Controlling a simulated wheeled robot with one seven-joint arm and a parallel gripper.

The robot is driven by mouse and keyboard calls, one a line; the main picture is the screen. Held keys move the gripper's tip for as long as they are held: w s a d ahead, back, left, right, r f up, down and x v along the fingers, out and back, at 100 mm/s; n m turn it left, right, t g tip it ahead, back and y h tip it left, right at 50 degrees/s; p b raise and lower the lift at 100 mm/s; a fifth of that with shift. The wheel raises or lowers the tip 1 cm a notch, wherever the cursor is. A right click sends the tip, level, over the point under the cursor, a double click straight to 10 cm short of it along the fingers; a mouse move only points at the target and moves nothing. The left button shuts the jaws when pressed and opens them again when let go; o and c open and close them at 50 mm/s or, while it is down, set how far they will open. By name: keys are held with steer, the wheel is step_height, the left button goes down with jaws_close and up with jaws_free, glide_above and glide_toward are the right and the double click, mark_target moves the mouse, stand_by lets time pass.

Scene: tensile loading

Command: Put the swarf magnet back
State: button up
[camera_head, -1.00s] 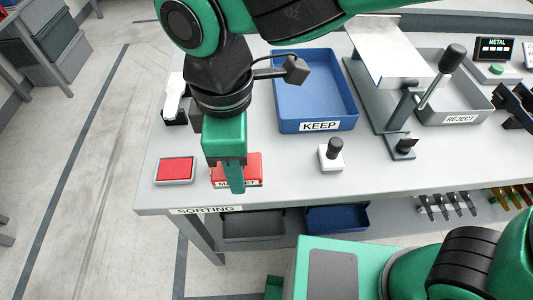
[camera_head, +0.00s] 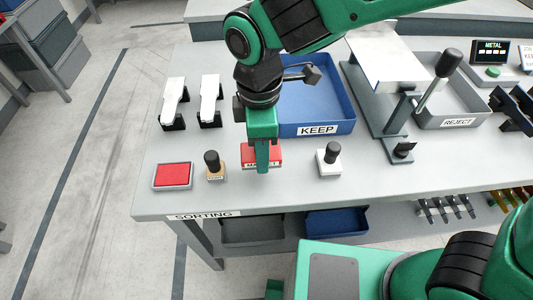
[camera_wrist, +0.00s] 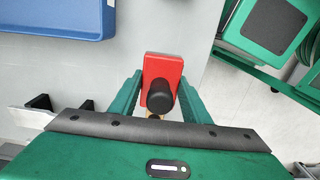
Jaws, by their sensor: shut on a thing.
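The swarf magnet is a red block (camera_head: 262,154) with a partly hidden dark-lettered label on its front, in the head view. My gripper (camera_head: 262,168) is shut on it, with a finger in front of the block. In the wrist view the red block (camera_wrist: 161,72) and a black round knob (camera_wrist: 160,98) show between my two fingers (camera_wrist: 160,100). The magnet is over the sorting table (camera_head: 300,190), in front of the left part of the blue KEEP tray (camera_head: 318,129). I cannot tell whether its underside touches the table.
A red pad (camera_head: 172,176) and a wooden-based stamp (camera_head: 215,170) stand left of my gripper. A white-based stamp (camera_head: 329,160) stands right. Two white pieces (camera_head: 174,96) rest on black holders behind left. A grey REJECT tray (camera_head: 450,115) and a lever device (camera_head: 400,120) are farther right.

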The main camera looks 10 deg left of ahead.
steer(key=shift+w+d+f, duration=0.15)
steer(key=shift+w+f, duration=0.2)
steer(key=shift+w, duration=0.15)
steer(key=shift+f, duration=1.95)
steer(key=o, duration=1.1)
steer(key=shift+f, duration=0.1)
step_height(320, 180, up, 12)
steer(key=shift+r, duration=0.1)
